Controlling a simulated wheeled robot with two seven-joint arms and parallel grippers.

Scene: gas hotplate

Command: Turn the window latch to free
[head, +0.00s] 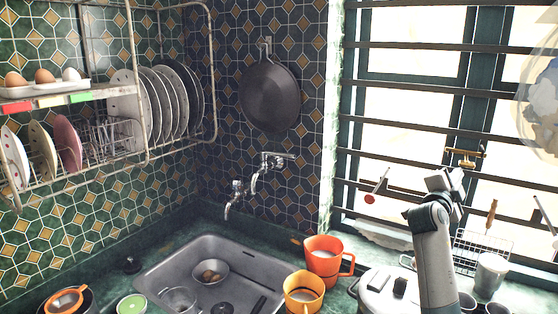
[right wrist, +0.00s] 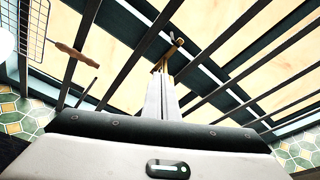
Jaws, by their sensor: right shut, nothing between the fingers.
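The brass window latch (head: 465,156) sits on the dark green frame of the barred window at the right of the head view. Its bar lies roughly level there, with a dark knob at the right end. In the right wrist view the latch (right wrist: 172,52) shows just beyond my fingertips. My right gripper (head: 449,179) is below and slightly left of the latch, in front of the window bars. Its fingers (right wrist: 161,78) are together and empty, pointing at the latch. I cannot tell whether they touch it. My left gripper is not in view.
Dark horizontal bars (head: 410,106) cross the window around the latch. A wire rack (head: 483,250) and a wooden-handled tool (head: 491,214) hang right of my arm. Below are a pot (head: 378,292), an orange mug (head: 322,262) and a sink (head: 160,275).

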